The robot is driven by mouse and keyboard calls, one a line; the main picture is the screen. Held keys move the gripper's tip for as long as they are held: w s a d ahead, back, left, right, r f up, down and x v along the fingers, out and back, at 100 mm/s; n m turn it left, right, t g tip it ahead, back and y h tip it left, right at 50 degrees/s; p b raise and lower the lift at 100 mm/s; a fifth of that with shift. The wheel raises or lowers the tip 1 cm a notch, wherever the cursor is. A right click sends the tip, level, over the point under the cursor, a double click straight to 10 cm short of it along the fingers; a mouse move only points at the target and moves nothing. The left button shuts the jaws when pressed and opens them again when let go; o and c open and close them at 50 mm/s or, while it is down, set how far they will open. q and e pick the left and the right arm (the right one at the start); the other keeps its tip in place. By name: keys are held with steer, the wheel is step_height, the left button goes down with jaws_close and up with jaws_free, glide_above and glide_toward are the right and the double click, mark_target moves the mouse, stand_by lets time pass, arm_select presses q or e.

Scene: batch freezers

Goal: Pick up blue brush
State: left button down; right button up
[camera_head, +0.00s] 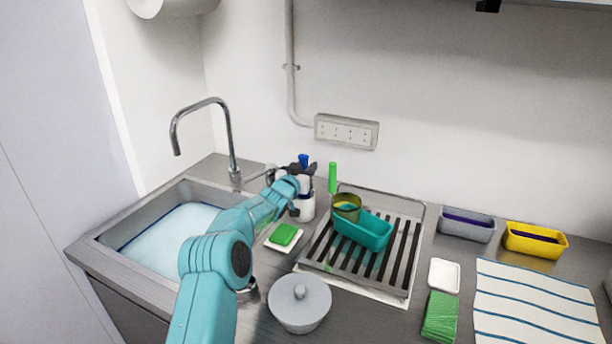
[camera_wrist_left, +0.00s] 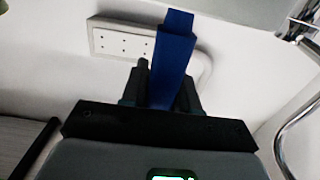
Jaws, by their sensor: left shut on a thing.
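The blue brush shows as a blue handle (camera_wrist_left: 172,62) in the left wrist view, upright between my left gripper's fingers (camera_wrist_left: 163,88). In the head view the blue tip (camera_head: 303,159) sticks up above my left gripper (camera_head: 300,170). The gripper is shut on the handle, over a white holder (camera_head: 306,206) behind the sink's right side. The brush's lower end is hidden by the gripper and arm, so I cannot tell whether it is still in the holder. My right gripper is in neither view.
A green-handled brush (camera_head: 332,178) stands just right of the holder. The steel faucet (camera_head: 232,140) rises to the left, beside the water-filled sink (camera_head: 110,238). A drying rack (camera_head: 398,272) bears a teal container (camera_head: 362,231). A grey lidded pot (camera_head: 300,304) stands in front.

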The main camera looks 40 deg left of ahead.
arm_select(q)
step_height(320, 180, up, 18)
steer(key=p, duration=0.8)
steer(key=shift+d+r, duration=0.1)
